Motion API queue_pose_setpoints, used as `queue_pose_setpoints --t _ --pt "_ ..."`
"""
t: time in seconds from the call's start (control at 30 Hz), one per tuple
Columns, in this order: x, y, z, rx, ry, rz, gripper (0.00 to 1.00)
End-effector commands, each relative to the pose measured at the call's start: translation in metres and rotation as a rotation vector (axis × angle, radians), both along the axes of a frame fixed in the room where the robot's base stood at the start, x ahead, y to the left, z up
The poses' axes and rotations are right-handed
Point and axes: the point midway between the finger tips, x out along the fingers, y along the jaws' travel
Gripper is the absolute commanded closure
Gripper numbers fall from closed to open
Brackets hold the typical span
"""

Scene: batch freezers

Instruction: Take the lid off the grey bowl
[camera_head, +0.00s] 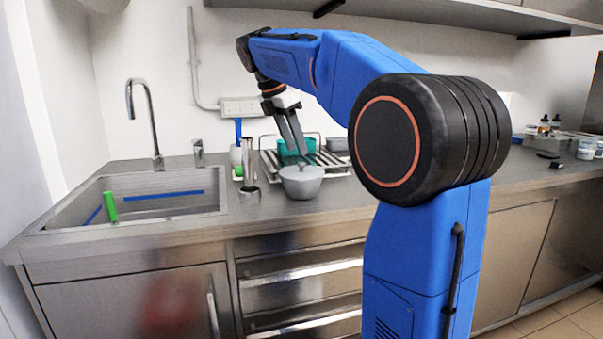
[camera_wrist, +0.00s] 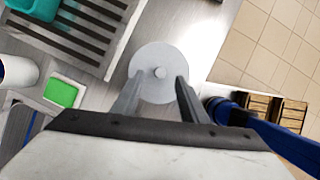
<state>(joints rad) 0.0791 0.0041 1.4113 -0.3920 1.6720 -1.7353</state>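The grey bowl (camera_head: 300,188) stands upright on the steel counter, near its front edge and right of the sink. Its grey lid (camera_head: 301,171) sits on top with a small knob in the middle. In the wrist view the round lid (camera_wrist: 158,88) is seen from above, with its knob (camera_wrist: 160,72) near the centre. My gripper (camera_head: 298,152) points down above the lid. In the wrist view its two fingers (camera_wrist: 158,80) are spread apart, one on each side of the knob, with nothing between them; they appear to be above the knob, not touching it.
A dish rack (camera_head: 335,163) with a teal container (camera_head: 296,147) stands behind the bowl. A metal cylinder (camera_head: 249,165) stands close on the left. The sink (camera_head: 140,200) lies further left. Counter to the right is partly hidden by my arm.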

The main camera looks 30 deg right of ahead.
Motion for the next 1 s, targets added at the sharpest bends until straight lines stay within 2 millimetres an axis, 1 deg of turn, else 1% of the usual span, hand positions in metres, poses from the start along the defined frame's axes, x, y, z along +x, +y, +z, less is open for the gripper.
queue_pose_setpoints --t 0.13,0.3,0.43,0.57,0.77,0.87,0.9,0.93,1.0 --pt "0.000 -0.003 -0.009 0.000 0.000 0.000 0.60" --pt "-0.001 -0.010 -0.031 0.000 0.001 -0.003 0.60" --pt "-0.001 -0.015 -0.044 0.000 0.000 -0.002 0.60" --pt "0.000 -0.017 -0.050 0.000 -0.001 -0.001 0.60" --pt "0.000 -0.018 -0.050 0.000 -0.001 -0.001 0.60" --pt "0.000 -0.018 -0.050 0.000 -0.001 -0.001 0.82" --pt "0.000 -0.017 -0.050 0.000 -0.001 -0.001 0.91" --pt "0.000 -0.018 -0.050 0.000 -0.001 -0.001 0.99" --pt "0.000 -0.017 -0.050 0.000 -0.001 -0.001 1.00"
